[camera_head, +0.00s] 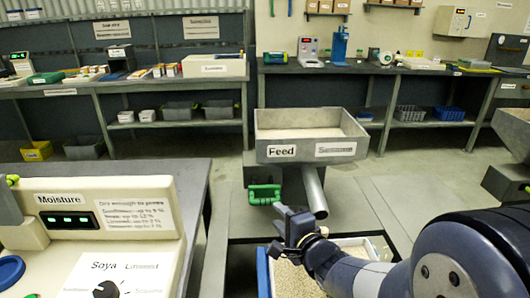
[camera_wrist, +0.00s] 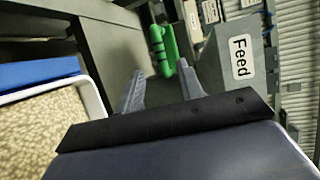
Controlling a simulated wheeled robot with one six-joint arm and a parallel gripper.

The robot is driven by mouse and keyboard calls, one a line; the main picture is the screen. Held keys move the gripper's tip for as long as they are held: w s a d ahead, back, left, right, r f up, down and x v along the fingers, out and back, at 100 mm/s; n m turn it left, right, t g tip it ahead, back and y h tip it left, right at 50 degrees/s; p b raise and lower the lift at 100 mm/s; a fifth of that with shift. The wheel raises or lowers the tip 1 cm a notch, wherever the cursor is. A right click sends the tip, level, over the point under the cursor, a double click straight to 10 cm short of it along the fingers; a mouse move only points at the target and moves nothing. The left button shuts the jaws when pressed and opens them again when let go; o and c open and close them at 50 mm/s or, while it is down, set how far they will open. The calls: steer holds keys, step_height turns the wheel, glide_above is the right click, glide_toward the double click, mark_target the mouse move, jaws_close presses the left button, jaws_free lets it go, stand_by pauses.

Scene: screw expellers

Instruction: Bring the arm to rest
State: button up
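My arm reaches in from the lower right in the head view, bent at the wrist. My gripper (camera_head: 290,222) is in front of the feed hopper's chute and above the grain bin. In the wrist view my gripper (camera_wrist: 160,84) shows two grey fingers standing apart with nothing between them. The green handle (camera_head: 264,194) on the hopper is a little beyond the fingers. It also shows in the wrist view (camera_wrist: 162,50), apart from the fingertips as far as I can tell.
The feed hopper (camera_head: 312,128) stands ahead with a sloping chute (camera_head: 315,190). A grain bin (camera_head: 262,272) with a blue side is below my gripper. A moisture meter (camera_head: 100,215) stands on the left table. Benches line the back wall.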

mark_target(266, 203)
steer(key=b+x, duration=0.1)
steer(key=x, duration=0.8)
steer(key=shift+w+a+f+b, duration=0.1)
steer(key=shift+w+b, duration=0.05)
steer(key=shift+b, duration=0.25)
